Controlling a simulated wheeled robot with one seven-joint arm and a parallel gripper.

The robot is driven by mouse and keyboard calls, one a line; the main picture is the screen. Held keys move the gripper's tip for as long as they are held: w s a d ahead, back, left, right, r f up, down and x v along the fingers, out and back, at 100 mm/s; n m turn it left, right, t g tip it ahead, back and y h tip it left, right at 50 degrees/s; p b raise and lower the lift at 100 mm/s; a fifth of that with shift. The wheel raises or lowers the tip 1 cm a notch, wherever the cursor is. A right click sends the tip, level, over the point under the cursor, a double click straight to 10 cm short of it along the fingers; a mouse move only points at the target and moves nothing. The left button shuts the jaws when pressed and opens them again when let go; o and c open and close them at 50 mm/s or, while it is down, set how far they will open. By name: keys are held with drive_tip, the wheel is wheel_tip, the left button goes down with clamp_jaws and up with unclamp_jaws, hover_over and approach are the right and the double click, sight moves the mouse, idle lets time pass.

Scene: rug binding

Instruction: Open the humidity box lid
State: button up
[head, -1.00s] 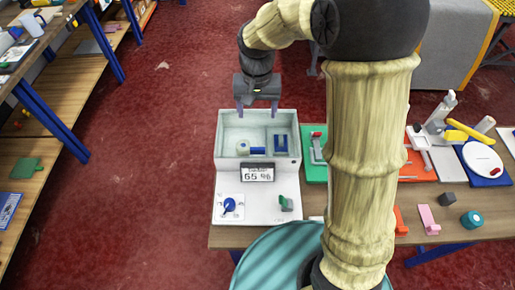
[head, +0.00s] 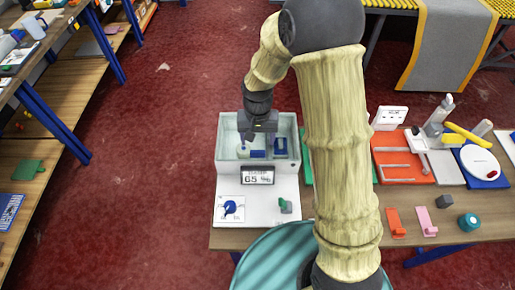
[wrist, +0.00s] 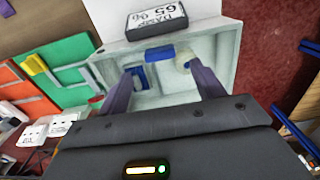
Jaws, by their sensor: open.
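The humidity box (head: 225,133) is a pale, white-walled box at the end of the table, with a display (head: 257,175) reading 65 % on its front. Its inside shows from above: a cream roll (head: 242,152) and blue pieces (head: 281,147). I cannot tell whether a clear lid covers them. My gripper (head: 258,139) is open over the box, in line with its far half. In the wrist view my two fingers (wrist: 160,70) stand apart in front of the box (wrist: 222,45), with nothing held between them. I cannot tell whether they touch it.
To the right lie an orange board (head: 392,168), a pink piece (head: 427,220) and a teal round piece (head: 468,222).

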sight(258, 151)
wheel_tip(258, 151, down, 7)
drive_tip(key=shift+r+p, duration=0.1)
drive_tip(key=shift+p, duration=0.45)
drive_tip(key=shift+c, duration=0.5)
